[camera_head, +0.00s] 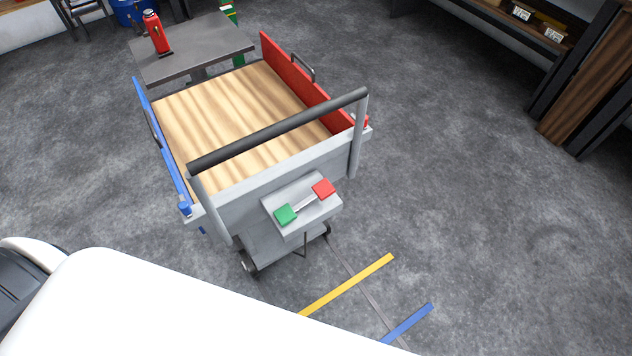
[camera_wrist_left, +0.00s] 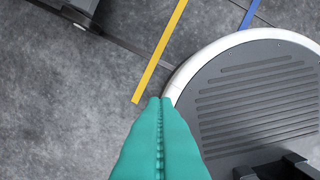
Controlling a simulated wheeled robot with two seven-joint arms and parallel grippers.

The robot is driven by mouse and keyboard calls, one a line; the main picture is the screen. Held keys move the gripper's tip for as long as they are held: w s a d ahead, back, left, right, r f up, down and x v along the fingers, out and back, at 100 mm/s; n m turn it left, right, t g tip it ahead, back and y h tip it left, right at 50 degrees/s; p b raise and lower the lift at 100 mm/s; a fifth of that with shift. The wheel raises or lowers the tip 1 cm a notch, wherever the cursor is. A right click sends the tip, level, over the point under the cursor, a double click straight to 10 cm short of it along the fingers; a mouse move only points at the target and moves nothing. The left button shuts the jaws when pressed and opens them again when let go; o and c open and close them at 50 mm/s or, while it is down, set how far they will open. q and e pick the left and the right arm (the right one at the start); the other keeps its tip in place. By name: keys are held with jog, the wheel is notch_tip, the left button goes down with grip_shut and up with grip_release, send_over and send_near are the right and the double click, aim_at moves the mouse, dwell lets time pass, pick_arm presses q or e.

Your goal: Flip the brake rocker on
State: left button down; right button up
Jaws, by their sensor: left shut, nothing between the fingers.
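The brake rocker (camera_head: 304,203) sits on a grey box on the near end of a cart. It has a green pad (camera_head: 285,215) at its left end and a red pad (camera_head: 323,188) at its right end, joined by a pale bar. I cannot tell for sure which end is pressed down. My left gripper (camera_wrist_left: 161,100) shows in the left wrist view as two teal fingers shut together with nothing between them, above the floor. The rocker is not visible in that view. The head view shows neither gripper.
The cart has a wooden deck (camera_head: 235,110), a blue side panel (camera_head: 162,145), a red side panel (camera_head: 300,80) and a black push handle (camera_head: 280,131) above the rocker. Yellow (camera_head: 348,284) and blue (camera_head: 408,322) floor strips lie in front. A grey table (camera_head: 195,52) with a red bottle (camera_head: 155,32) stands behind.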

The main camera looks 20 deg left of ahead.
pick_arm(q)
jog(key=w+d+r+t+h+p, duration=0.1)
jog(key=w+r, duration=0.4)
jog(key=r, duration=0.7)
jog(key=w+d+r+m+t+p, duration=0.1)
jog(key=w+r, duration=0.3)
jog(key=r, duration=0.8)
jog(key=w+d+r+t+h+p, duration=0.1)
jog(key=w+r, duration=0.4)
jog(key=r, duration=0.7)
jog(key=w+a+r+m+t+h, duration=0.1)
jog(key=w+m+t+h, duration=0.1)
jog(key=w, duration=0.5)
jog(key=w+a+r+m+t+h, duration=0.1)
jog(key=w+m+t+h, duration=0.1)
jog(key=w, duration=0.5)
jog(key=shift+a+r+h, duration=0.3)
jog(key=shift+s, duration=0.1)
